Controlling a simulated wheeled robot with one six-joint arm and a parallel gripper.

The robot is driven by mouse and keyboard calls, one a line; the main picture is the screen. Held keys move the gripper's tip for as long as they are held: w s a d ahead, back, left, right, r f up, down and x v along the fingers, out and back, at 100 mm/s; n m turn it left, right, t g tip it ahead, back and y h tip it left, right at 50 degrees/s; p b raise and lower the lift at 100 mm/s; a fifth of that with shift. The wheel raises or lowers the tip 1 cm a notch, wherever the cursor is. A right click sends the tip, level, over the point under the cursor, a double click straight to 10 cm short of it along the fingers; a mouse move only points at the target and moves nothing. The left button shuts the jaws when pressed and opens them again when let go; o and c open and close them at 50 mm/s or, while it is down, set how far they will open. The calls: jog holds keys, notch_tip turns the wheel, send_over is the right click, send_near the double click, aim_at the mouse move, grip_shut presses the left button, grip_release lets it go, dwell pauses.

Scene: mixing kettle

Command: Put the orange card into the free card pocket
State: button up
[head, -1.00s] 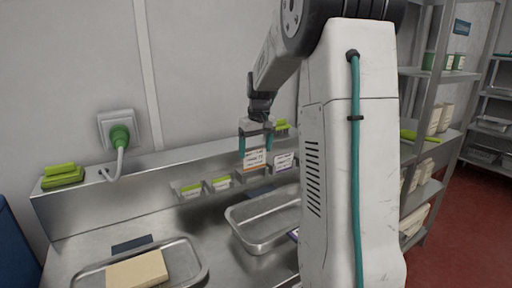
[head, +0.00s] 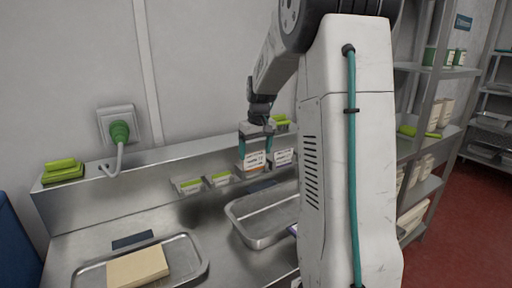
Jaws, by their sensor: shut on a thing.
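My gripper (head: 254,150) is shut on the orange card (head: 254,161), a white card with orange print and an orange lower edge. The card is upright at the row of card pockets on the raised steel ledge. A white card with dark print (head: 283,157) stands just right of my gripper. The pocket at the held card is mostly hidden, and I cannot tell how far the card is inside it.
An empty steel tray (head: 250,239) lies below the pockets. A second tray (head: 197,277) at the lower left holds a beige block (head: 138,267). A green plug (head: 119,132) with a hose is on the wall. Green pads (head: 63,171) lie at the ledge's left end.

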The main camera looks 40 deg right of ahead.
jog(key=shift+f, duration=0.8)
jog(key=shift+f, duration=0.15)
jog(key=o, duration=1.1)
jog(key=shift+c, duration=0.9)
notch_tip(320, 180, up, 7)
jog(key=s, duration=0.1)
jog(key=shift+a, duration=0.15)
